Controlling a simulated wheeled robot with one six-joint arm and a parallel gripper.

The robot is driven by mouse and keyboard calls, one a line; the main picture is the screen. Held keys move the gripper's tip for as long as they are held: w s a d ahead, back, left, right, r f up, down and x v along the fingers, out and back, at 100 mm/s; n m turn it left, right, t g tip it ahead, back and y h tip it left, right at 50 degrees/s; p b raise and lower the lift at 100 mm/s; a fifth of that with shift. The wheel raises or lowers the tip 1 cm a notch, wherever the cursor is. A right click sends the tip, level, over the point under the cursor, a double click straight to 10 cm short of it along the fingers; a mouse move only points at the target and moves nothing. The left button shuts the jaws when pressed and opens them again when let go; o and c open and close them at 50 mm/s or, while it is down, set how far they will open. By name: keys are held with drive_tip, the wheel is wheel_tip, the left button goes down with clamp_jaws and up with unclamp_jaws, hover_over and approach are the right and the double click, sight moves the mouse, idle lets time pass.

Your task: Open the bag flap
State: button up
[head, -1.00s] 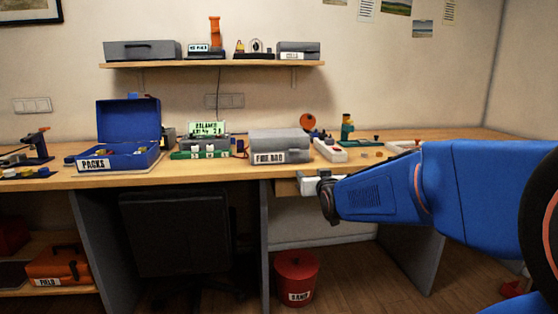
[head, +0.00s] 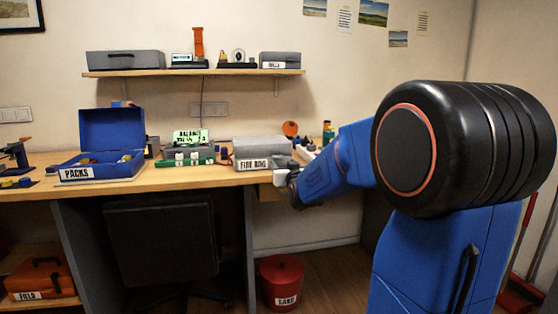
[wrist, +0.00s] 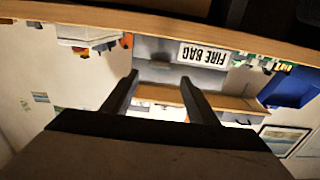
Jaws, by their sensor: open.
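The fire bag (head: 263,152) is a grey box-shaped bag with a "FIRE BAG" label on its front. It sits on the workbench, and its top looks closed. In the wrist view the fire bag (wrist: 160,73) appears upside down, beyond the fingers. My gripper (wrist: 158,80) is open, with its two dark fingers apart and nothing seen between them. In the head view my arm reaches in from the right and its end is close to the bag's right side; the fingers are hard to make out there. I cannot tell whether they touch the bag.
An open blue PACKS box (head: 112,140) stands on the bench at left. A green balance charger (head: 190,155) is just left of the bag. A shelf (head: 195,72) hangs above. A red sand bin (head: 283,283) stands on the floor below.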

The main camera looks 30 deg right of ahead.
sight(278, 157)
drive_tip(key=x, duration=0.8)
drive_tip(key=shift+w, duration=0.15)
